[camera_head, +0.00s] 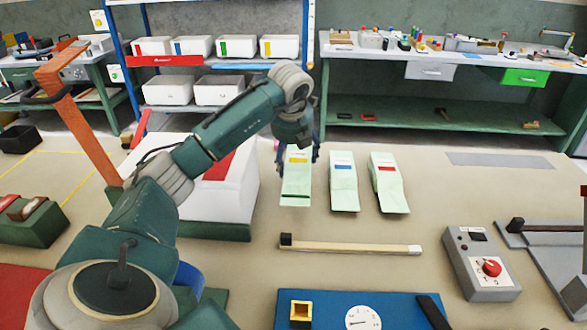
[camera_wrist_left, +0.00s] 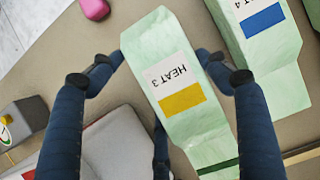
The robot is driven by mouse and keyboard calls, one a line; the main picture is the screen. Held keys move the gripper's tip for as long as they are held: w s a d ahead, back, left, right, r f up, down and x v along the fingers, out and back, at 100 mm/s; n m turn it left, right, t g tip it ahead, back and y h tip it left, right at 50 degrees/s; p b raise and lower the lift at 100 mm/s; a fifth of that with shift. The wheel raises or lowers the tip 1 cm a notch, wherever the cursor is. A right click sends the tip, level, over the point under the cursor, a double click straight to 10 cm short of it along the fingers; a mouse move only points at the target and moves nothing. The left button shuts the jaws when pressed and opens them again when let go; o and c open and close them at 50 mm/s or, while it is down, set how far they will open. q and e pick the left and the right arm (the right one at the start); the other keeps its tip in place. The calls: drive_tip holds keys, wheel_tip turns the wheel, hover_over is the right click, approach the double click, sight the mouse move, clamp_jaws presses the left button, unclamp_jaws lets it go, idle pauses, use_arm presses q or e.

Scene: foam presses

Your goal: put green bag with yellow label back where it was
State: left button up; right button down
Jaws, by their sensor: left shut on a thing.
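The pale green bag with the yellow label (camera_head: 296,188) is at the left end of a row of similar bags. In the left wrist view the bag (camera_wrist_left: 194,122) fills the middle, its white "HEAT 3" label and yellow band facing the camera. My left gripper (camera_head: 297,155) is over the bag's far, upper part. In the wrist view its fingers (camera_wrist_left: 160,62) lie on both sides of the bag, shut on it. I cannot tell whether the bag touches the table. My right gripper is not in view.
A wooden bar (camera_head: 350,246) lies in front. A white machine (camera_head: 225,190) stands close on the left. A grey control box (camera_head: 480,262) is at the right, a blue panel (camera_head: 385,300) in front.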

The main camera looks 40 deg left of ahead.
sight(293, 165)
use_arm(q)
drive_tip(key=shift+f, duration=2.05)
drive_tip(key=o, duration=1.2)
drive_tip(key=shift+o, duration=0.2)
drive_tip(key=v, duration=1.2)
drive_tip(key=shift+d, duration=0.1)
